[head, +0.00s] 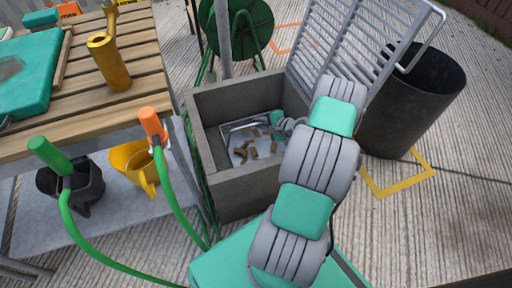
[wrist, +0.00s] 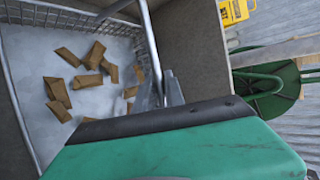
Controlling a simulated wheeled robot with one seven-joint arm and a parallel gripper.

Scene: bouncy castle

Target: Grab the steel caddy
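The steel caddy (head: 228,131) is a shallow metal basket with several brown blocks lying in it. It sits down inside a grey square box. In the wrist view its wire-mesh wall (wrist: 65,14) runs along the top, and a steel bar (wrist: 149,45) rises along its right side. My gripper (head: 285,124) reaches into the box at the caddy's right side. In the wrist view the fingertips (wrist: 170,88) are right at the steel bar. My wrist housing hides the near part, so I cannot tell whether the fingers are closed on the bar.
The grey box (head: 234,185) has high walls around the caddy. A slatted metal rack (head: 335,42) and a black bin (head: 415,100) stand to the right. A wooden table (head: 130,60) stands left, with a yellow watering can (head: 135,165) below. A green hose reel (head: 240,28) is behind.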

